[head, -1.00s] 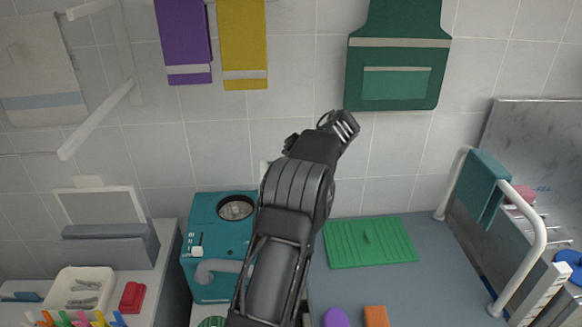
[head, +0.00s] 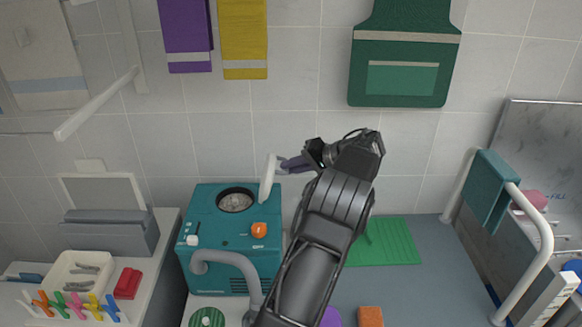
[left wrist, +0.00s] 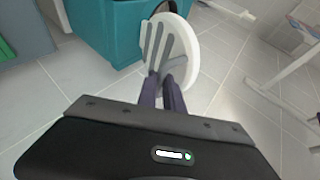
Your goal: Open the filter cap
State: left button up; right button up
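The teal machine (head: 215,228) stands at the lower middle of the head view. Its round filter opening (head: 237,201) is uncovered and shows a grey inside. The white filter cap (head: 267,179) stands upright, nearly edge-on, at the opening's right side. In the left wrist view the cap (left wrist: 174,45) is a white disc with grey slots. My left gripper (head: 284,163) is right of the cap, with its dark fingers reaching to it. The fingers (left wrist: 165,80) are close together at the cap's lower edge; whether they grip it is unclear. My right gripper is not in view.
An orange knob (head: 259,230) and a grey curved hose (head: 228,257) are on the machine. A green mat (head: 390,242) lies to the right. A white tray (head: 62,272) and coloured clips stand at the left. Towels hang on the wall above.

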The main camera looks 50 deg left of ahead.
pick_arm(q)
jog(key=shift+o, duration=1.4)
jog(key=shift+w+d+f, duration=0.25)
jog(key=shift+f, duration=0.2)
jog(key=shift+w+d+f, duration=0.2)
jog(key=shift+d+f, duration=0.05)
jog(key=shift+f, duration=0.2)
jog(key=shift+o, duration=0.9)
jog(key=shift+r, duration=0.15)
jog(key=shift+a+r, duration=0.1)
jog(key=shift+r, duration=0.05)
jog(key=v, duration=0.7)
jog(key=shift+d+r+p, duration=0.25)
jog(key=shift+r+p, duration=0.05)
jog(key=shift+p, duration=0.1)
